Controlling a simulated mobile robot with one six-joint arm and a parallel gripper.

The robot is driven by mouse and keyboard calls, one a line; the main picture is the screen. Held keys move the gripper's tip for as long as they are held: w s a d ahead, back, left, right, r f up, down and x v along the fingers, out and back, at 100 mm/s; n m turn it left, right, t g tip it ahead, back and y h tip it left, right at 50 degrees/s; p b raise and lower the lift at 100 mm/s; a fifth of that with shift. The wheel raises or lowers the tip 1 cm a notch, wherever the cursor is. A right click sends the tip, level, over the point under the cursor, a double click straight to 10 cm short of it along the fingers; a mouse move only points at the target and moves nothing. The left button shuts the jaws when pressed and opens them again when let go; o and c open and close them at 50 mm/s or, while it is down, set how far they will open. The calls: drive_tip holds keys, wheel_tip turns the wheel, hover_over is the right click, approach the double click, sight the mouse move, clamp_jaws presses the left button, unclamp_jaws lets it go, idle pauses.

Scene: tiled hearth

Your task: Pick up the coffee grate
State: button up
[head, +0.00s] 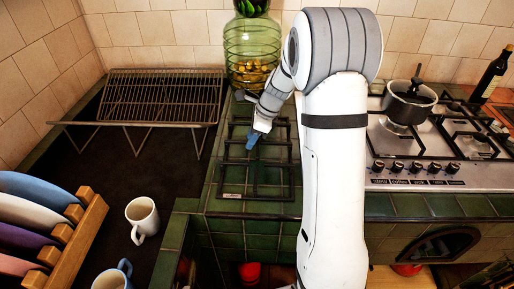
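A black metal grate (256,163) lies flat on the green tiled counter, in the middle of the head view. I take it to be the coffee grate, though no label shows. My arm partly hides its right side. My gripper (253,139), with blue fingertips, points down over the upper part of the grate. The fingertips are small here, so I cannot tell whether they are open or shut, or whether they touch the bars. No held object is visible.
A wire rack (160,97) stands on the dark surface at left. A green glass jar (250,55) stands behind the grate. Mugs (142,217) and a wooden plate rack (80,240) are at lower left. A gas hob (440,178) with a pot (408,104) is at right.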

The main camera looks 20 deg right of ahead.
drive_tip(key=shift+x, duration=1.4)
drive_tip(key=shift+c, duration=0.4)
clamp_jaws()
drive_tip(key=shift+r, duration=0.1)
